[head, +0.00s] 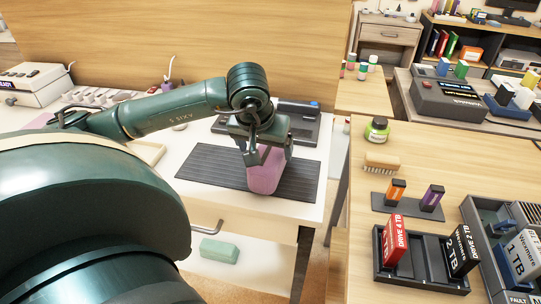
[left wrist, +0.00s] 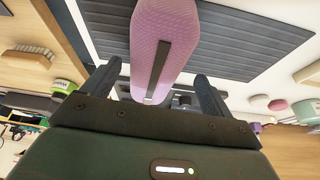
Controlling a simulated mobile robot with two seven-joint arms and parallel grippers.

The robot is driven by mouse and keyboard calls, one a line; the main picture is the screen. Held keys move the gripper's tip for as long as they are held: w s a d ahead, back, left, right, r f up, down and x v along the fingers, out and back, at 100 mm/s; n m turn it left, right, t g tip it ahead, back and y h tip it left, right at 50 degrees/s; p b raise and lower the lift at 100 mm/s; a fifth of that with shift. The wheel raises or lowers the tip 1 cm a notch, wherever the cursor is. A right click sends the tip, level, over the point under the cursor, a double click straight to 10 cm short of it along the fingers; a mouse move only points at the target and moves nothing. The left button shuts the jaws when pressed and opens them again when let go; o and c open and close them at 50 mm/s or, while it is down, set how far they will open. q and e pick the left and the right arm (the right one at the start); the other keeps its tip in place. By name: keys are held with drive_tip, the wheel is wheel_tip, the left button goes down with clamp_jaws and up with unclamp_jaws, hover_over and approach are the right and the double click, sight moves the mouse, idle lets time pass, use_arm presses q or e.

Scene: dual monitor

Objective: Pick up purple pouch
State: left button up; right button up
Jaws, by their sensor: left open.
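The purple pouch (head: 265,175), pinkish-purple with a quilted surface, stands on a dark ribbed mat (head: 205,165) on the white table. My left gripper (head: 268,152) is over it from above and behind, with its fingers beside the pouch's upper part. In the left wrist view the pouch (left wrist: 165,50), with a dark strip down its face, lies between the two open fingers of my left gripper (left wrist: 158,72). Gaps show on both sides, so the fingers do not appear closed on it. My right gripper is not in view.
A dark device (head: 303,122) sits behind the mat. A green block (head: 218,251) lies below the tabletop. On the wooden table at right are a green jar (head: 377,129), a brush (head: 382,162) and a drive tray (head: 418,277). A wooden panel (head: 200,40) stands behind.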

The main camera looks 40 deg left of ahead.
use_arm(q)
drive_tip(key=x, duration=0.5)
drive_tip(key=shift+w+d, duration=0.15)
drive_tip(key=shift+w, duration=0.25)
drive_tip(key=c, duration=1.2)
drive_tip(key=shift+o, duration=0.2)
